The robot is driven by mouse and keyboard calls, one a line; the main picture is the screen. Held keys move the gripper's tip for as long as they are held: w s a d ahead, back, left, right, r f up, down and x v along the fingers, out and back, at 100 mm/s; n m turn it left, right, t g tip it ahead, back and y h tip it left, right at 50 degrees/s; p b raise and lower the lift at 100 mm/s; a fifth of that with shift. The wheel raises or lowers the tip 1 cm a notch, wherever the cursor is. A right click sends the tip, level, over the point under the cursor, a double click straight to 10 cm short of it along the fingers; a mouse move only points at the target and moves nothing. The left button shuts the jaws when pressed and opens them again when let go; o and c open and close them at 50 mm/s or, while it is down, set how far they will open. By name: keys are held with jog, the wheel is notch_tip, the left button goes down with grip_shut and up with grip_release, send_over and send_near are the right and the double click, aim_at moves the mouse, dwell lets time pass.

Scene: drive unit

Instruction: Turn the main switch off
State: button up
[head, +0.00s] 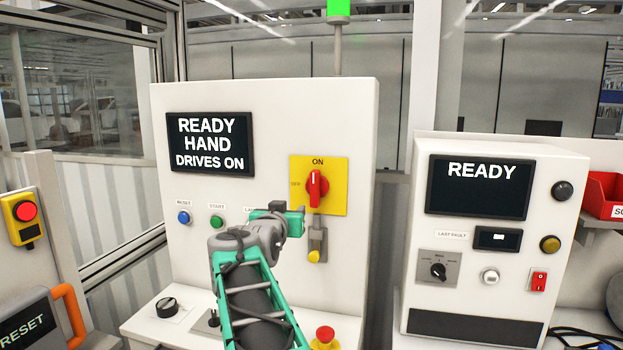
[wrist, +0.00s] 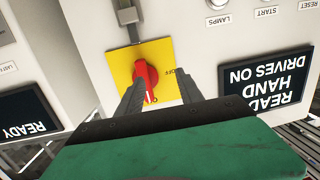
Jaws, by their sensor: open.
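The main switch is a red rotary handle (head: 317,188) on a yellow plate (head: 336,168) on the white panel. Its handle stands upright, pointing at ON; OFF is marked to the left. The wrist view shows the red handle (wrist: 146,76) upside down, with OFF to its right. My gripper (wrist: 160,78) is open and empty, its two dark fingers pointing toward the switch, one on each side of the handle in that picture. Contact cannot be told. In the head view my gripper (head: 283,221) is low and left of the handle, fingers mostly hidden.
A grey hasp with a yellow tag (head: 316,245) hangs just below the plate. The display (head: 211,143) reads READY HAND DRIVES ON. Blue (head: 183,217) and green (head: 217,221) buttons sit left of my arm. A red mushroom button (head: 325,335) is below. A second cabinet (head: 480,245) stands right.

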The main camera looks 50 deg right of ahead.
jog(key=m+h, duration=0.1)
jog(key=h, duration=0.1)
send_near(313, 186)
jog(key=d, duration=0.2)
jog(key=shift+g, duration=0.4)
jog(key=p+x, duration=0.1)
jog(key=x, duration=0.2)
jog(key=w+p+x, duration=0.1)
jog(key=p+x, duration=0.1)
jog(key=x, duration=0.2)
jog(key=shift+r, duration=0.25)
jog(key=shift+c, duration=0.3)
grip_shut()
